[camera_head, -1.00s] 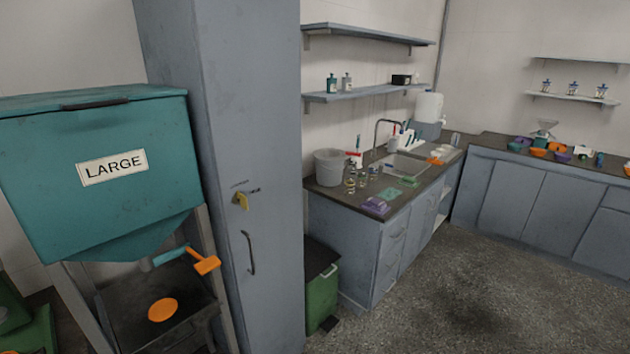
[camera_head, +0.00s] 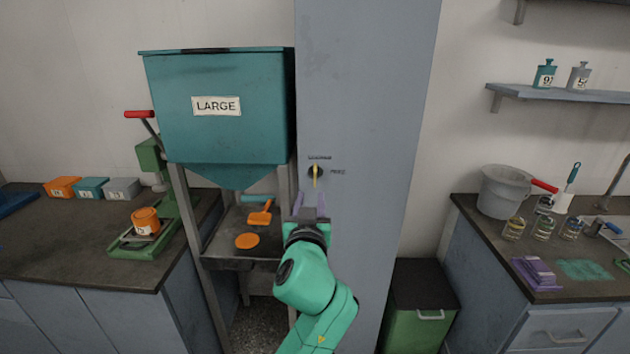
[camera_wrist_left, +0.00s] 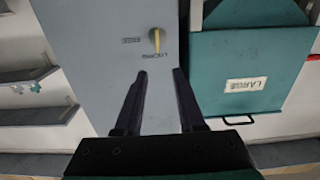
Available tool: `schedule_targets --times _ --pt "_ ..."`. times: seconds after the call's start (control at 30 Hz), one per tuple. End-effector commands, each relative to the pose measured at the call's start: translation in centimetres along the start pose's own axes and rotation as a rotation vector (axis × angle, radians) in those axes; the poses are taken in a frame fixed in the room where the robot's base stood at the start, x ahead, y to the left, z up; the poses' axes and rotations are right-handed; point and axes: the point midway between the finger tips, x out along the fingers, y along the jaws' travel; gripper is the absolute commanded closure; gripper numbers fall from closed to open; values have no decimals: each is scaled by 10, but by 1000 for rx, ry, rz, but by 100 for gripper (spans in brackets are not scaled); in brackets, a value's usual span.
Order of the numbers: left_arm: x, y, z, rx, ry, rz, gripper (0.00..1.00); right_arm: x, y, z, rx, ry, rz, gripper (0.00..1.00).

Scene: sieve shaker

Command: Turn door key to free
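The yellow door key (camera_head: 315,175) sits in a dark round lock on the tall grey-blue cabinet (camera_head: 375,120). The key stands upright, in line with a small label above it; a label that looks like FREE (camera_head: 338,172) is to its right. The key also shows in the left wrist view (camera_wrist_left: 157,40), where the picture is upside down. My left gripper (camera_head: 310,200) is open and empty, its two dark purple fingers pointing at the cabinet just below the key, apart from it. My right gripper is not in view.
A teal hopper marked LARGE (camera_head: 215,125) stands just left of the cabinet, with an orange scoop (camera_head: 261,215) beneath it. A counter with small boxes (camera_head: 92,188) is at left. A green bin (camera_head: 415,325) and sink counter are at right.

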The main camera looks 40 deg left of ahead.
Motion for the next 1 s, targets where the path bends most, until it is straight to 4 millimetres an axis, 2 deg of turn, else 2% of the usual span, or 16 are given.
schedule_targets --times 0.07,0.17,0.5,0.6,0.73,0.97,1.0 --pt "5 -2 -6 -6 8 -6 61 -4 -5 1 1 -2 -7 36" --pt "22 -2 -8 -2 7 -6 61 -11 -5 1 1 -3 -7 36" --pt "113 -2 -8 -1 5 -4 61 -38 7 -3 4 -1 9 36" --pt "131 -1 -6 -1 5 -2 61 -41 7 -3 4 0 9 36" --pt "142 -1 -4 -3 4 -1 61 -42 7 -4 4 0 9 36" --pt "144 -1 -3 -4 3 -1 61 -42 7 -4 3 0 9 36" --pt "144 -1 -3 -4 3 -1 73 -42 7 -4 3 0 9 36"
